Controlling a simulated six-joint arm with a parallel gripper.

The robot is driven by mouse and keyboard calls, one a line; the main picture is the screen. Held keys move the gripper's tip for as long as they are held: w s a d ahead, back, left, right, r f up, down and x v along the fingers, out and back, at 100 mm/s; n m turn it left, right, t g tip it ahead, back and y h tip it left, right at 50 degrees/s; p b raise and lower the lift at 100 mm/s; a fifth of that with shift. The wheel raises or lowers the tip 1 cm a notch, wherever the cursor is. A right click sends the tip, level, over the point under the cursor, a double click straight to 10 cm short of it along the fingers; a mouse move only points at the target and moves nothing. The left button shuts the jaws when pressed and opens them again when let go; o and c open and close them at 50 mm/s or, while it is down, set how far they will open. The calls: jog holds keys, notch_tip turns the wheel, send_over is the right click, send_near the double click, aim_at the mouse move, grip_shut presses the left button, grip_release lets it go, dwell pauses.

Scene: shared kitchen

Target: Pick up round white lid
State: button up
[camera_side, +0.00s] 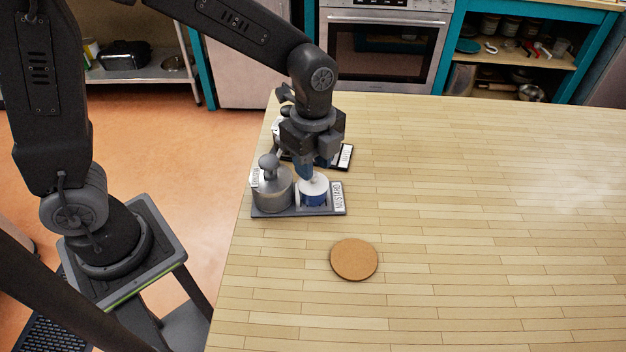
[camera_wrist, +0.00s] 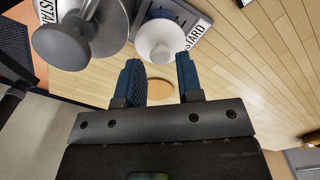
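The round white lid (camera_side: 314,184) with a small knob sits on a blue and white jar (camera_side: 313,198) in the tray labelled mustard. In the wrist view the lid (camera_wrist: 160,42) is just beyond my fingertips, near the top middle. My gripper (camera_side: 304,172) is above the lid, pointing down. In the wrist view its two blue fingers (camera_wrist: 160,70) are apart with nothing between them. I cannot tell from the side view whether a fingertip touches the lid.
A grey metal pot with a knobbed lid (camera_side: 271,187) stands close left of the jar in the same grey tray (camera_side: 291,212). A second dark tray (camera_side: 340,156) lies behind. A round cork mat (camera_side: 354,260) lies in front. The right of the wooden table (camera_side: 500,220) is clear.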

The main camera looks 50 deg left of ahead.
notch_tip(320, 180, down, 2)
jog(key=shift+f, duration=0.1)
grip_shut()
dwell(0.5)
